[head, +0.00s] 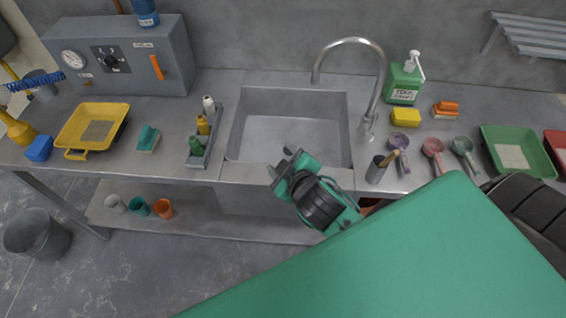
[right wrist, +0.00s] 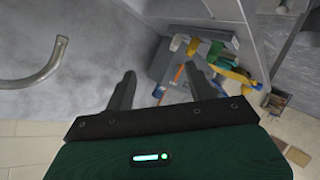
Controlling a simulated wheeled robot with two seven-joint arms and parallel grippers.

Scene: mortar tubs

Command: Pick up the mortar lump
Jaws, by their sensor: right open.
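I cannot make out a mortar lump for certain in either view. A yellow tub (head: 70,141) stands at the left of the bench, and a green tub (head: 488,140) with a pale flat patch (head: 512,156) inside stands at the right. My right gripper (head: 286,162) is over the front part of the sink, open and with nothing visible between its fingers. In the right wrist view its two dark fingers (right wrist: 160,88) stand apart. My left gripper is not in view.
The sink (head: 290,133) has a curved tap (head: 384,75) at its right. Several scoops, including a pink one (head: 434,148), a green soap bottle (head: 404,84) and a cup (head: 377,170) stand right of it. A bottle rack (head: 210,140) stands left. A grey control box (head: 125,60) is behind.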

